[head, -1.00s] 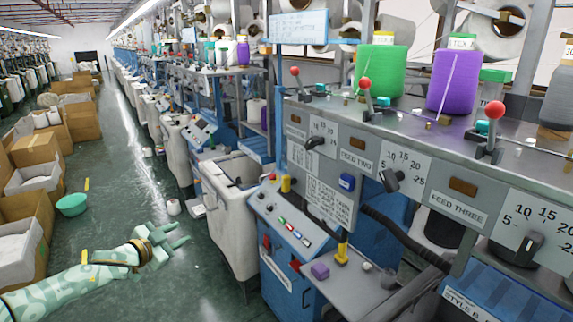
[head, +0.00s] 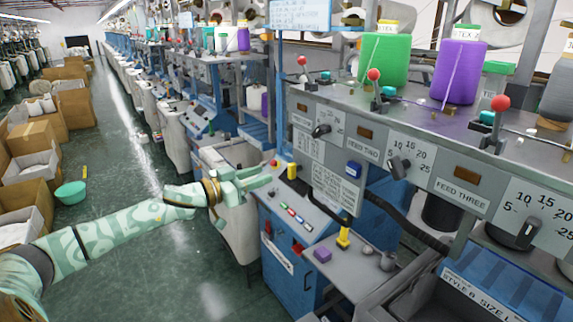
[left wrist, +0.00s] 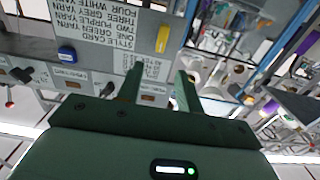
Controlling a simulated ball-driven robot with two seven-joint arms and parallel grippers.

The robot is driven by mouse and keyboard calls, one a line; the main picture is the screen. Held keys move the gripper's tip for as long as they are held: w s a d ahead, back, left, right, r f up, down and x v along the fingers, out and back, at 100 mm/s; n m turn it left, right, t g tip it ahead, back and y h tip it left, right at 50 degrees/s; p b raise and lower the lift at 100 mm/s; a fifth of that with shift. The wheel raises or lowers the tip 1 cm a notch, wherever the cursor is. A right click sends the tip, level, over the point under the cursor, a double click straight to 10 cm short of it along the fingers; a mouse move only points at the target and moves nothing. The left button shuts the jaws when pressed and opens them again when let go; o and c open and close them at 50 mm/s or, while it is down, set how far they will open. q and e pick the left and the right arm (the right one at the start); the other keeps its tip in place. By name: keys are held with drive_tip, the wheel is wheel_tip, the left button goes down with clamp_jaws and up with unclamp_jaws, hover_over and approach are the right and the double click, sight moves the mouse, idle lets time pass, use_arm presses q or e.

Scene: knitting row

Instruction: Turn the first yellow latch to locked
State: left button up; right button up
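A small upright yellow latch (head: 292,171) sits at the back edge of the blue machine cabinet (head: 290,222), left of the printed style card (head: 334,187). The latch also shows in the left wrist view (left wrist: 163,38), beside the card. A second yellow handle (head: 343,238) stands on the grey shelf further right. My left gripper (head: 263,176) is open and empty, just left of the first yellow latch and apart from it. Its two spread fingers show in the left wrist view (left wrist: 160,88) with nothing between them. My right gripper is not in view.
A blue block (head: 354,170) is on the panel by the card. Dials (head: 399,167), red-knobbed levers (head: 374,76) and yarn cones (head: 384,58) line the machine. A white bin (head: 232,228) stands behind my gripper.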

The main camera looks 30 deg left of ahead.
sight(289, 166)
use_arm(q)
drive_tip(key=p+x, duration=0.2)
drive_tip(key=x, duration=0.7)
drive_tip(key=shift+w+d, duration=0.1)
drive_tip(key=shift+w, duration=0.05)
clamp_jaws()
